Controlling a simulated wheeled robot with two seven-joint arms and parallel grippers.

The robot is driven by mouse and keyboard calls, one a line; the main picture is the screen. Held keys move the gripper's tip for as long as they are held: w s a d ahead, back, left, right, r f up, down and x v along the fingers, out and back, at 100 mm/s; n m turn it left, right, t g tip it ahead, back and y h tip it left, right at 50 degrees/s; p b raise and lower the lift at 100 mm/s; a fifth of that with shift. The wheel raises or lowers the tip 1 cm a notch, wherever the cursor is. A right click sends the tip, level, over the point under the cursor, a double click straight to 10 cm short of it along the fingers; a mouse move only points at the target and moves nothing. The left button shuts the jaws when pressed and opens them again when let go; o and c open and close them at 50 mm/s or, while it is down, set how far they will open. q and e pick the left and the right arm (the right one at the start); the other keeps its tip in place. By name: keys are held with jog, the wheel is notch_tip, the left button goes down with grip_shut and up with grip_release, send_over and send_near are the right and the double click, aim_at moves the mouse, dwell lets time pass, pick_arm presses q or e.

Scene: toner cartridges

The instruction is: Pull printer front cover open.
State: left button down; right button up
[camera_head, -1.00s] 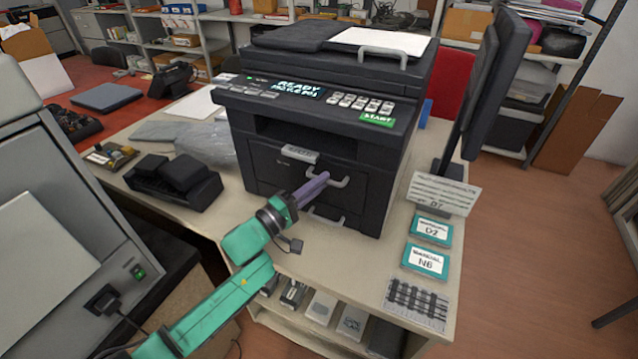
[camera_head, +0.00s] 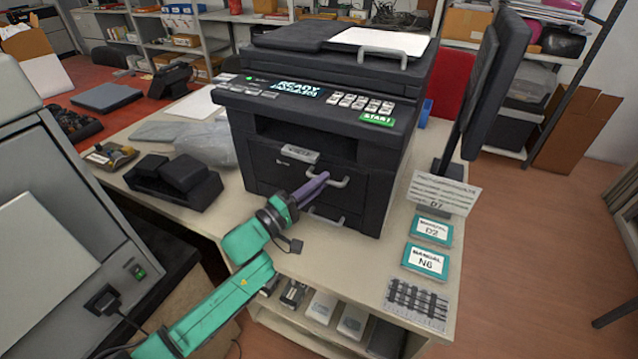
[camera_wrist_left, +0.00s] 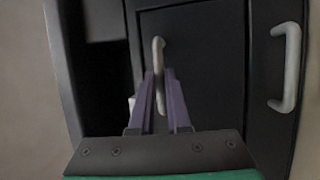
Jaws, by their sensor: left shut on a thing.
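The black printer (camera_head: 305,110) stands on the table. Its front cover (camera_head: 270,168) is a dark panel that looks closed, flush with the body. A grey handle (camera_head: 341,183) sits on the cover, and it also shows in the left wrist view (camera_wrist_left: 158,48). My left gripper (camera_head: 325,176) has its purple fingers shut on this handle; in the left wrist view the fingers (camera_wrist_left: 160,76) lie on both sides of it. A second grey handle (camera_head: 325,218) is lower on the printer's front and shows at the right in the wrist view (camera_wrist_left: 289,68). My right gripper is not in view.
A black device (camera_head: 175,182) and a clear plastic bag (camera_head: 207,145) lie left of the printer. A monitor (camera_head: 482,95), a printed card (camera_head: 443,194) and teal manual boxes (camera_head: 425,261) are to the right. Table space in front of the printer is narrow.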

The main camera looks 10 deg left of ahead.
pick_arm(q)
jog(key=s+a+f+m+t+h+b, duration=0.1)
jog(key=s+f+m+h+b, duration=0.3)
jog(key=b, duration=1)
jog(key=s+m+t+h, duration=0.1)
jog(key=h, duration=0.1)
jog(key=shift+a+f+h+b, duration=0.25)
jog(key=shift+a+h+b, duration=0.1)
jog(key=shift+h, duration=0.05)
jog(key=c, duration=0.9)
grip_release()
